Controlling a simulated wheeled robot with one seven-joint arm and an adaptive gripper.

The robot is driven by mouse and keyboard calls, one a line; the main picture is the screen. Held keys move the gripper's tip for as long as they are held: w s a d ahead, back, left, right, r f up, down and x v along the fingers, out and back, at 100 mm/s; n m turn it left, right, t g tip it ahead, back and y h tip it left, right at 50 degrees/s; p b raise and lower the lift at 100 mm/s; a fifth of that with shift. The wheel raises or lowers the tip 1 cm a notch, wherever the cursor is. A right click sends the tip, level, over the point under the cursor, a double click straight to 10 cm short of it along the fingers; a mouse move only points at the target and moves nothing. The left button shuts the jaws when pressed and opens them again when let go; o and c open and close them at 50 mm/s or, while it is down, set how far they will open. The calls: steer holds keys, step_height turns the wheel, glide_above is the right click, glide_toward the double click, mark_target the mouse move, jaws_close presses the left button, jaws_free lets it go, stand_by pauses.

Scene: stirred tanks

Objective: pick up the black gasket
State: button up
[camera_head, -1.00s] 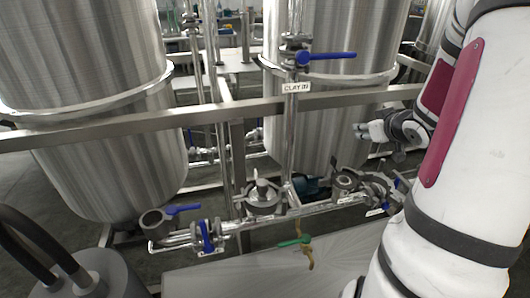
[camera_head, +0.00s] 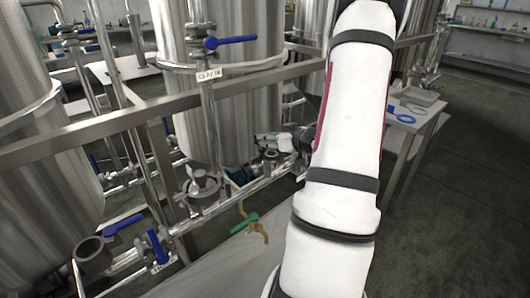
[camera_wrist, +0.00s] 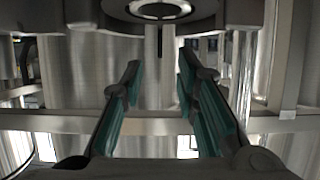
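I cannot make out a black gasket for certain in either view. My gripper (camera_head: 270,138) is in the head view, partly hidden behind my white arm, in front of the steel tank and above the lower pipework. In the wrist view my gripper (camera_wrist: 158,72) is open. Its two fingers with teal pads stand apart, with nothing held between them. A dark round metal fitting (camera_wrist: 160,10) with a ring-shaped opening is at the top of the wrist view, beyond the fingertips.
A blue-handled valve (camera_head: 232,40) is above. A table (camera_head: 425,122) at right holds a blue ring (camera_head: 402,118) and a grey tray (camera_head: 418,97). Open floor (camera_head: 475,190) lies farther right.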

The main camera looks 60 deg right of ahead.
steer(key=shift+b+x, duration=0.65)
steer(key=shift+x, duration=2.65)
steer(key=shift+r, duration=0.1)
jaws_close()
